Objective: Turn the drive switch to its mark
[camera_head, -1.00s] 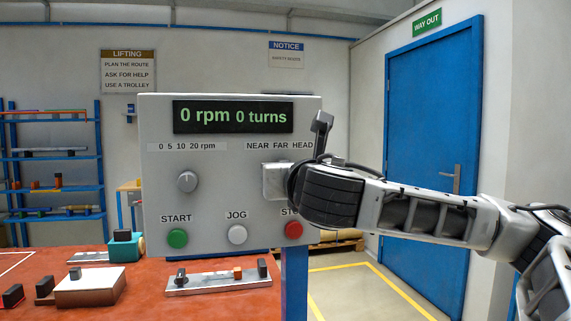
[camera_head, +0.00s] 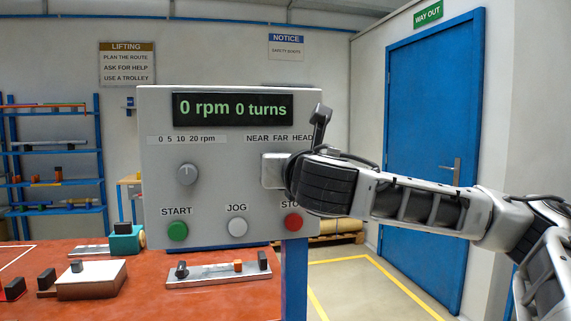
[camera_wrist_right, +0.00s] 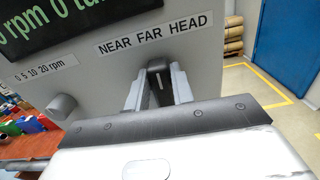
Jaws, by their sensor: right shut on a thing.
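A grey control panel (camera_head: 225,155) stands on a blue post. A black switch (camera_wrist_right: 158,72) with a white line sits below the NEAR FAR HEAD label (camera_wrist_right: 155,33) in the right wrist view. Its line points nearly straight up, roughly toward FAR. My right gripper (camera_wrist_right: 157,88) has a finger on each side of the switch and is shut on it. In the head view my right gripper (camera_head: 274,171) reaches the panel from the right and hides the switch. My left gripper is out of view.
A rpm knob (camera_head: 187,174) and green START (camera_head: 177,231), white JOG (camera_head: 238,227) and red STOP (camera_head: 293,222) buttons share the panel. My right wrist partly covers the STOP label. The display (camera_head: 233,109) reads 0 rpm 0 turns. A red bench (camera_head: 140,295) holds several parts.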

